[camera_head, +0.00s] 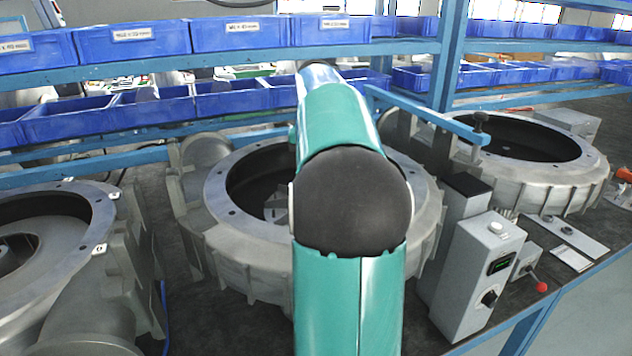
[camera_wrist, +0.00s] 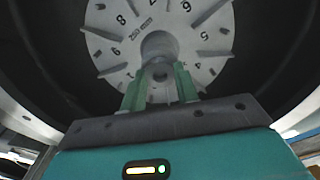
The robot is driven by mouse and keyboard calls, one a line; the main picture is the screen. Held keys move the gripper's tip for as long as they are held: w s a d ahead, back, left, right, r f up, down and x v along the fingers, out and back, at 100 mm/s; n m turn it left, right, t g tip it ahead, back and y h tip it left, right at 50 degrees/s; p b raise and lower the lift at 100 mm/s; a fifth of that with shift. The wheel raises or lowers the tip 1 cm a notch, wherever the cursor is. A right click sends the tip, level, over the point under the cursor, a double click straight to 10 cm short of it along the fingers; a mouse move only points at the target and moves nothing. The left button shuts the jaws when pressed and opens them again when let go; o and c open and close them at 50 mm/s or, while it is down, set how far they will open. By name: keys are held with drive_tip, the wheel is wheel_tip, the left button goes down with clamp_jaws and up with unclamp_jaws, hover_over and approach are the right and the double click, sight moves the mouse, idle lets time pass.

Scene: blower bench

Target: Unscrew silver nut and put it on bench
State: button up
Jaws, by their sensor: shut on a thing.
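In the wrist view, my gripper (camera_wrist: 160,78) reaches into a round housing, toward the hub of a numbered light-grey impeller disc (camera_wrist: 110,52). Its two green fingers are closed around a small round silver-grey part, which I take to be the silver nut (camera_wrist: 160,74). The nut is small and partly hidden by the fingers. I cannot tell whether it is still on the thread. A grey round hub (camera_wrist: 159,44) shows just beyond it. In the head view, my green arm hides the gripper and the nut. The middle blower housing (camera_head: 228,240) is below the arm.
Blower housings stand at left (camera_head: 95,215) and right (camera_head: 545,180) on the dark bench (camera_head: 190,320). A grey control box (camera_head: 468,275) stands right of the middle housing. A blue clamp arm (camera_head: 430,115) and shelves of blue bins (camera_head: 130,40) are behind.

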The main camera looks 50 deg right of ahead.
drive_tip(key=shift+f+n, duration=0.2)
drive_tip(key=shift+n, duration=0.3)
drive_tip(key=shift+w+r, duration=0.1)
drive_tip(key=o, duration=0.8)
drive_tip(key=shift+o, duration=0.2)
drive_tip(key=m, duration=0.5)
drive_tip(key=shift+r+m, duration=0.1)
drive_tip(key=shift+m, duration=0.2)
drive_tip(key=m, duration=0.6)
drive_tip(key=shift+m, duration=0.3)
drive_tip(key=m, duration=1.2)
drive_tip(key=shift+m, duration=0.4)
